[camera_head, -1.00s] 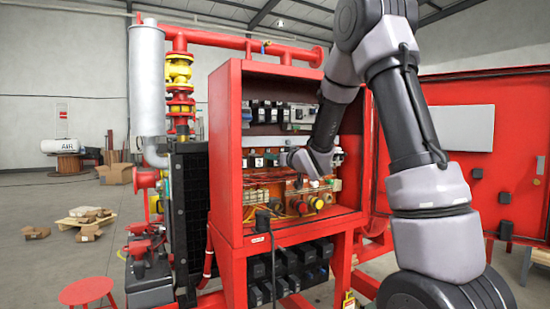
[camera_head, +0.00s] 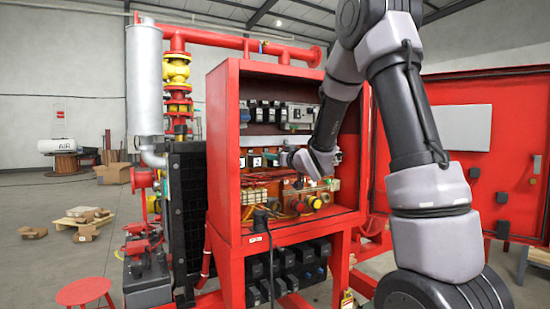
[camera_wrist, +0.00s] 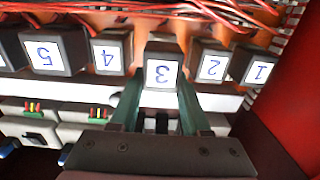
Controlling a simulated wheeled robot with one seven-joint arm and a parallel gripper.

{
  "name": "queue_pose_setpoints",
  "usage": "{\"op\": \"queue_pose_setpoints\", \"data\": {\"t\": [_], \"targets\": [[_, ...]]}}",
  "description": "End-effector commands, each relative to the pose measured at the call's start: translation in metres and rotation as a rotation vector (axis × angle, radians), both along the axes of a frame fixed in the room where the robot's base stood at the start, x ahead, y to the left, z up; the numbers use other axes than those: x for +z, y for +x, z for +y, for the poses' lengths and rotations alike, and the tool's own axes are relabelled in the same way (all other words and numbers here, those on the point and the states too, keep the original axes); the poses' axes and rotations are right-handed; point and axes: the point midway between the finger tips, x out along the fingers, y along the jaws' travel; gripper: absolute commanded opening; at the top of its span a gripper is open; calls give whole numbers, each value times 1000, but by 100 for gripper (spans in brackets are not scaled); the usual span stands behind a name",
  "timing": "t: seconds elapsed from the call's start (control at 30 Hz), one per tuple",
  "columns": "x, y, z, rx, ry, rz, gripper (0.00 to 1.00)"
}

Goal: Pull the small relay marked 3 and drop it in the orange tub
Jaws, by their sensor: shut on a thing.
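The relay marked 3 (camera_wrist: 162,72) is a small dark block with a white label, upside down in the wrist view. It sits in a row between the relays marked 4 (camera_wrist: 109,54) and 2 (camera_wrist: 210,64). My gripper (camera_wrist: 160,98) has its two greenish fingers on either side of relay 3, shut on it. Relay 3 stands a little nearer the camera than its neighbours; whether it is clear of its socket I cannot tell. In the head view my gripper (camera_head: 284,158) reaches into the red cabinet (camera_head: 227,150), its fingertips small. I see no orange tub.
Red wires (camera_wrist: 200,10) run behind the row. A red cabinet wall (camera_wrist: 290,110) is close on the right. Other modules (camera_wrist: 40,125) sit on the near side.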

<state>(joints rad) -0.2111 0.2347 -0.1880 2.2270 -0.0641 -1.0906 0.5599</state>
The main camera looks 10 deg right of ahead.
Motion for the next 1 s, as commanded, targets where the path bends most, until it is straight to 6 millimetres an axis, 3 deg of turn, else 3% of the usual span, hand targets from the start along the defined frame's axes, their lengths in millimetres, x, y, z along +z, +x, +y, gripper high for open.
{"op": "queue_pose_setpoints", "data": {"t": [1.0], "targets": [[0,-32,-10,0,0,0,0]]}}
